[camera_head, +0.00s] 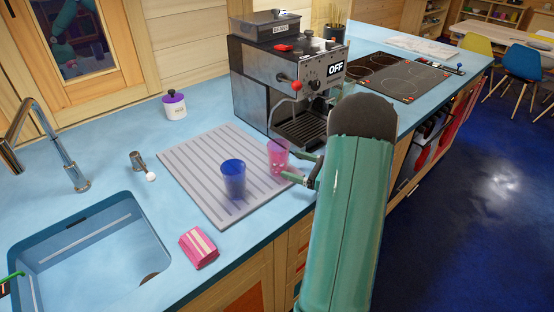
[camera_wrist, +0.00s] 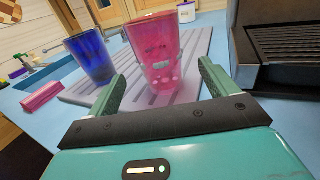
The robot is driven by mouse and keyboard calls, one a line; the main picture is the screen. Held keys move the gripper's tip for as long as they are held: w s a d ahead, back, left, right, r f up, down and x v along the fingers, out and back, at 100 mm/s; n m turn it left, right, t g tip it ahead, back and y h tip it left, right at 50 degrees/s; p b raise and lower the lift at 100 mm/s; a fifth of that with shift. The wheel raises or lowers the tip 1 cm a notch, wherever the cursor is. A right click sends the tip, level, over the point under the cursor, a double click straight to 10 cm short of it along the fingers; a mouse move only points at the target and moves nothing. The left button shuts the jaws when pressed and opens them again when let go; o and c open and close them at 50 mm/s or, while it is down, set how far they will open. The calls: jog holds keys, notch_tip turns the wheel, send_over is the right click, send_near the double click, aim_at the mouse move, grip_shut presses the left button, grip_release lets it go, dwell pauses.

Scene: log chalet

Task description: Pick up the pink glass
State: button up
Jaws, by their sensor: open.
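The pink glass (camera_head: 278,156) is see-through and stands upright on the grey ribbed drying mat (camera_head: 200,167), near its right edge. In the wrist view the pink glass (camera_wrist: 154,52) is ahead of my gripper, in line with the gap between the fingers. My gripper (camera_head: 305,168) is just to the right of the glass, with its fingers pointing at it. In the wrist view my gripper (camera_wrist: 160,88) is open, one finger on each side of the lower part of the glass. I cannot tell whether either finger touches it.
A blue glass (camera_head: 233,178) stands on the mat to the left of the pink one. The coffee machine (camera_head: 262,80) is close behind and right. A pink sponge (camera_head: 198,247) lies by the sink (camera_head: 150,235). A white jar (camera_head: 175,105) stands against the wall.

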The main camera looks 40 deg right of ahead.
aim_at(273, 158)
jog(key=x, duration=0.8)
jog(key=shift+w+a, duration=0.1)
jog(key=shift+w, duration=0.05)
jog(key=c, duration=1.3)
jog(key=shift+o, duration=0.2)
jog(key=shift+r, duration=0.15)
